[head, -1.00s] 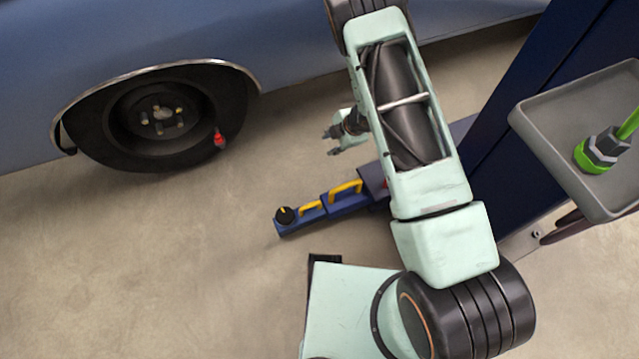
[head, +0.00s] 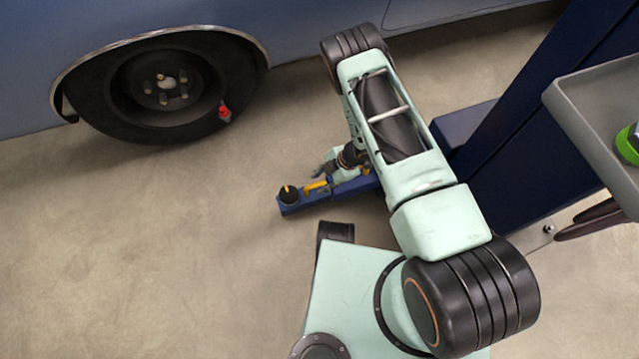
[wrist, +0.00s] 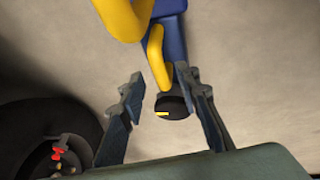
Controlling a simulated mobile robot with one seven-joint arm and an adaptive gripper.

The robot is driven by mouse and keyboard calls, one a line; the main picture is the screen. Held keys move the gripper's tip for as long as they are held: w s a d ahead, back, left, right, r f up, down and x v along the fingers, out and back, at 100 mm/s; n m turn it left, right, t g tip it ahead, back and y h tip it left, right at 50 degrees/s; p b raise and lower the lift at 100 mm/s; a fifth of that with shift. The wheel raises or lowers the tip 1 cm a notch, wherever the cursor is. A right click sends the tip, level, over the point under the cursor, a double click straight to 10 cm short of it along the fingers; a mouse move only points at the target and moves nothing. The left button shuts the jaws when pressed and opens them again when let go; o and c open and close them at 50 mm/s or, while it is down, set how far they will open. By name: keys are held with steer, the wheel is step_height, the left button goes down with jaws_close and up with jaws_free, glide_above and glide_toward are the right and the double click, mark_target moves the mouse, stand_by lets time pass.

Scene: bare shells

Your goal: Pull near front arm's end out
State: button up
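The near front arm is a blue lift arm (head: 348,187) low over the floor, coming from the blue post. Its end carries a round black pad (head: 288,194) and a yellow handle (head: 318,186). In the wrist view the smaller yellow handle (wrist: 158,57) stands ahead of and partly between my fingers, with the black pad (wrist: 172,106) between the fingertips in the picture. My gripper (wrist: 157,88) is open, its two dark fingers apart on either side. In the head view my gripper (head: 322,170) is just above the arm; contact cannot be told.
A blue car with a black wheel (head: 165,88) stands at the upper left. The blue lift post (head: 530,130) rises at the right, with a grey tray (head: 590,105) beside it. A larger yellow handle (wrist: 125,18) is further along the arm. The floor at left is clear.

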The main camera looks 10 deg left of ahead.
steer(key=shift+a+f, duration=0.25)
steer(key=shift+f, duration=0.3)
jaws_close()
